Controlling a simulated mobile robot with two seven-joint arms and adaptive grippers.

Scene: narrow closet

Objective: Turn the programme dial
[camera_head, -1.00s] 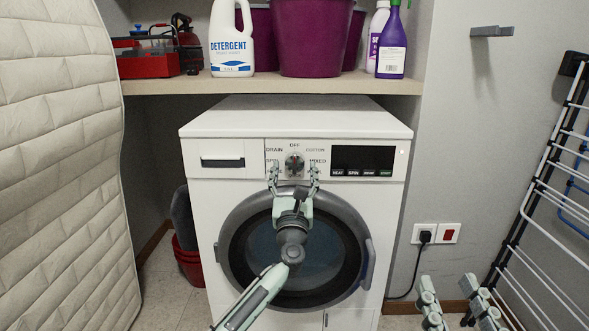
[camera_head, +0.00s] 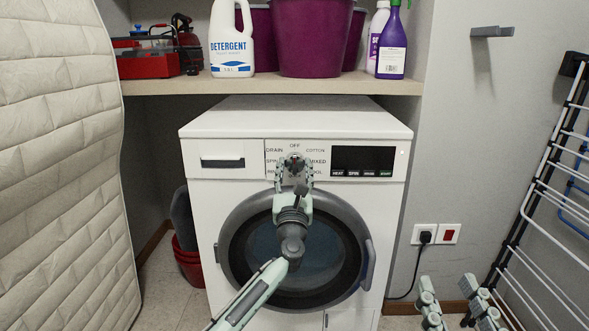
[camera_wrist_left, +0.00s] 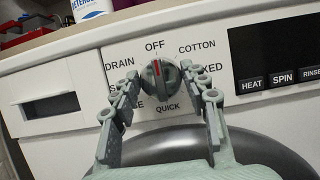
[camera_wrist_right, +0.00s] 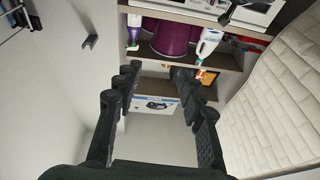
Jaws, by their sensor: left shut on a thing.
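The programme dial (camera_wrist_left: 161,78) is a round grey knob with a red mark on the white washing machine (camera_head: 222,187). In the left wrist view the red mark points up at OFF, tilted very slightly left. Labels such as DRAIN, COTTON and QUICK ring the dial; fingers hide some. My left gripper (camera_wrist_left: 159,76) is shut on the dial, one finger on each side. In the head view the gripper partly covers the dial (camera_head: 294,159). My right gripper (camera_head: 446,285) is low at the right, away from the machine; the right wrist view shows its fingers apart and empty.
A shelf (camera_head: 180,86) above the machine holds detergent (camera_head: 232,45), a purple bucket (camera_head: 315,40) and a spray bottle (camera_head: 391,45). A quilted mattress (camera_head: 60,170) stands at left. A drying rack (camera_head: 545,190) is at right. The machine's round door (camera_head: 235,250) is below the dial.

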